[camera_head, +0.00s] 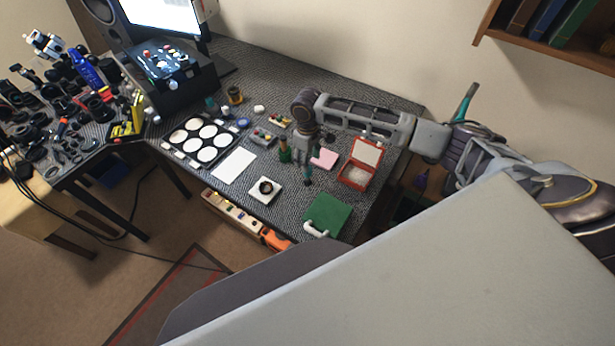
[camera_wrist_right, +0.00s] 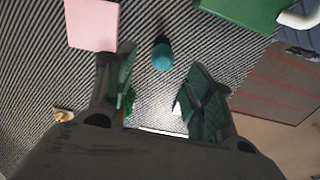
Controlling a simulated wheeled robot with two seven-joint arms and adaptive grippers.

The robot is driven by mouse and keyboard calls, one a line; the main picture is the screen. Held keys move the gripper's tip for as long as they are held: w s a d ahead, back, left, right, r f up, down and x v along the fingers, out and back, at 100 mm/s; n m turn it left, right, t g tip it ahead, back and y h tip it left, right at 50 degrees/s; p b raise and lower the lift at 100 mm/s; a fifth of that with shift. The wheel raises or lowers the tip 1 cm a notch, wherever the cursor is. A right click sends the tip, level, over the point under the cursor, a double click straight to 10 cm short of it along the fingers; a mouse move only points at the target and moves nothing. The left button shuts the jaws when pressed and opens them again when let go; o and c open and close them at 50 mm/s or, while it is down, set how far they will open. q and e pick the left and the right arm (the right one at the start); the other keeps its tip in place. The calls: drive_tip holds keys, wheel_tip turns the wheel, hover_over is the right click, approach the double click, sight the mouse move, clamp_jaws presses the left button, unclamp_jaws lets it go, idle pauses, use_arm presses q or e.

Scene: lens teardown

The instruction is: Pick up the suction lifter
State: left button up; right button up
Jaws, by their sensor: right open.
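A small teal bulb with a dark end, which looks like the suction lifter (camera_wrist_right: 162,58), stands on the striped mat in the right wrist view. It lies beyond my fingertips, between the two fingers' lines, and is not held. My left gripper is not in view.
A pink pad (camera_head: 324,158), an open red box (camera_head: 355,177) and a green mat (camera_head: 327,213) with a white handle lie close by. A white block with a dark ring (camera_head: 265,189) and a white sheet (camera_head: 234,164) lie to the left.

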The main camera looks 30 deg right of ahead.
drive_tip(key=shift+s+f+p, duration=0.2)
drive_tip(key=shift+f+p, duration=0.15)
drive_tip(key=shift+f, duration=2.25)
drive_tip(key=c, duration=1)
drive_tip(key=shift+c, duration=0.2)
drive_tip(key=shift+r, duration=0.2)
drive_tip(key=shift+r+b, duration=0.3)
drive_tip(key=shift+r, duration=4.55)
